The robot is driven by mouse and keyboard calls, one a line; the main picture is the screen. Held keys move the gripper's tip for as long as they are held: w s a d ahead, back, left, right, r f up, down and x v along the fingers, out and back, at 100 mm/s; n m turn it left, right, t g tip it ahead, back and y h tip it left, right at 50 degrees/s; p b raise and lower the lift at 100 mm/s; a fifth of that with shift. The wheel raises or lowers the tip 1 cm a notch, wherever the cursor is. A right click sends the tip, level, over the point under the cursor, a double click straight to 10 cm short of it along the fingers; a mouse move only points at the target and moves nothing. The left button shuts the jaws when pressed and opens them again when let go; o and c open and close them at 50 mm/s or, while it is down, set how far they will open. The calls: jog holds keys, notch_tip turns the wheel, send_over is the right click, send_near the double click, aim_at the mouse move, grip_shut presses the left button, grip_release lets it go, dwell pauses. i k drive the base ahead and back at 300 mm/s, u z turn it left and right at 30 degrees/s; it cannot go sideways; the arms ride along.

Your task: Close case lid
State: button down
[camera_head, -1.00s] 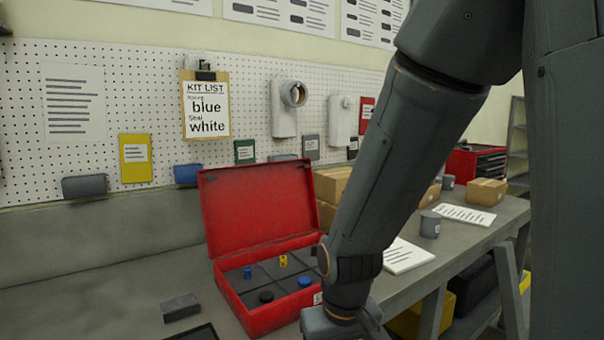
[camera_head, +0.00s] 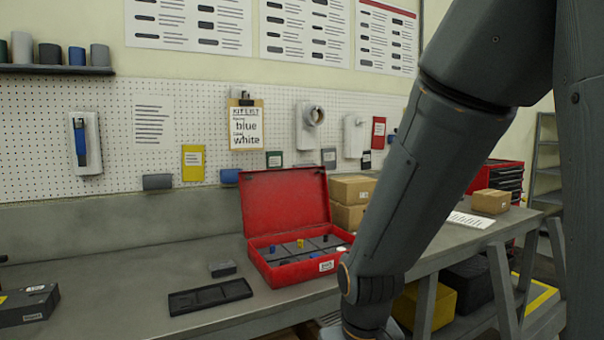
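The red case (camera_head: 292,269) sits on the grey workbench in the head view. Its lid (camera_head: 286,198) stands open, upright at the back of the case. Inside the divided case are several small parts, among them a yellow one (camera_head: 301,243) and blue and black ones. A white label is on the front wall. My arm hangs down in front of the bench, just right of the case. Its lower end is cut off by the bottom edge, and my gripper's fingers are not visible.
A black tray (camera_head: 210,296) and a small grey block (camera_head: 222,268) lie left of the case. A dark box (camera_head: 28,305) is at the far left. Cardboard boxes (camera_head: 351,189) stand behind the case at right. The bench between the dark box and tray is clear.

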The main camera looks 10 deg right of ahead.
aim_at(276, 201)
jog(key=u, duration=0.5)
jog(key=i, duration=0.75)
jog(key=z, duration=0.25)
